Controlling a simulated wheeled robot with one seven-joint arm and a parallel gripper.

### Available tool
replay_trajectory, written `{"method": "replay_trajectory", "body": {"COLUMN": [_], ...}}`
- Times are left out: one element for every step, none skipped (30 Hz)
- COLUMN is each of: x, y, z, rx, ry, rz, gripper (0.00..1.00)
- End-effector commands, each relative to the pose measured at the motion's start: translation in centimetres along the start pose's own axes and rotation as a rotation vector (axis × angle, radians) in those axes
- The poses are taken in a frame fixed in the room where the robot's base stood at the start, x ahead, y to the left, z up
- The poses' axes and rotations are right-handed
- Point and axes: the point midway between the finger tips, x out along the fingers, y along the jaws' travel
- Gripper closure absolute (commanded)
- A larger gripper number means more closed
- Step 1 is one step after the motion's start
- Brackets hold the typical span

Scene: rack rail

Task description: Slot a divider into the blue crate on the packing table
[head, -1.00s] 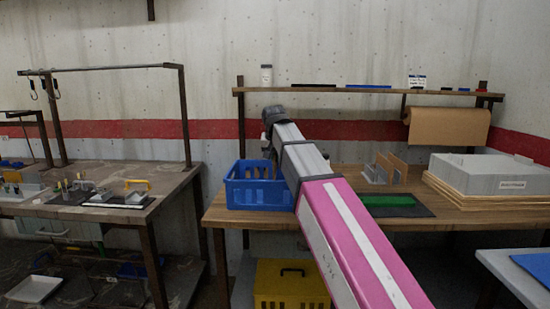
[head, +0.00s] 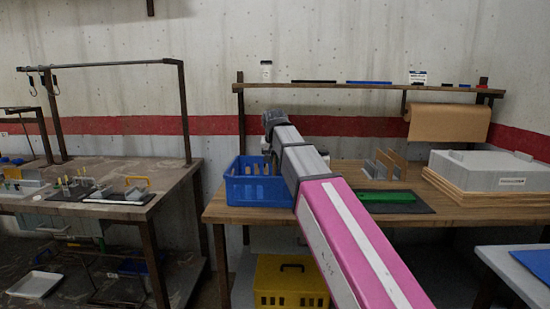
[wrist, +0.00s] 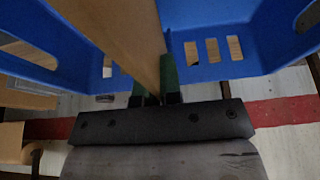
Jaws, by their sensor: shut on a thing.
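The blue crate (head: 258,192) stands on the left part of the packing table (head: 450,213). Its blue walls also fill both sides of the wrist view (wrist: 215,30). My gripper (wrist: 154,90) is shut on a flat tan divider (wrist: 128,28), which stands on edge between the green fingers. The divider runs between the crate walls in the wrist view; whether it sits in a slot cannot be told. In the head view my arm covers the crate's right side, and the fingers are hidden. More tan dividers (head: 392,160) stand upright in a holder right of my arm.
A green item (head: 385,196) lies on a dark mat. A grey box (head: 485,170) sits on stacked boards at the right. A shelf (head: 350,87) and a brown paper roll (head: 448,123) are behind. A yellow crate (head: 290,287) is below the table.

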Motion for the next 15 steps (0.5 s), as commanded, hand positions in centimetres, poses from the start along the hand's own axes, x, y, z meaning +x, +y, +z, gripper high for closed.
{"method": "replay_trajectory", "body": {"x": [0.2,0.3,0.4,0.5,0.6,0.7,0.8,0.9,1.0,1.1,1.2,1.3,1.4,1.5,1.6], "y": [0.0,0.0,0.0,0.0,0.0,0.0,0.0,0.0,0.0,0.0,0.0,0.0,0.0,0.0,0.0], "z": [0.1,0.1,0.2,0.2,0.3,0.3,0.4,0.4,0.5,0.5,0.5,0.6,0.6,0.7,0.7], "rx": [0.0,0.0,0.0,0.0,0.0,0.0,0.0,0.0,0.0,0.0,0.0,0.0,0.0,0.0,0.0], "ry": [0.0,0.0,0.0,0.0,0.0,0.0,0.0,0.0,0.0,0.0,0.0,0.0,0.0,0.0,0.0], "rz": [0.0,0.0,0.0,0.0,0.0,0.0,0.0,0.0,0.0,0.0,0.0,0.0,0.0,0.0,0.0], "gripper": [1.0,1.0,1.0,1.0,1.0,1.0,1.0,1.0,1.0,1.0,1.0,1.0,1.0,1.0,1.0]}}
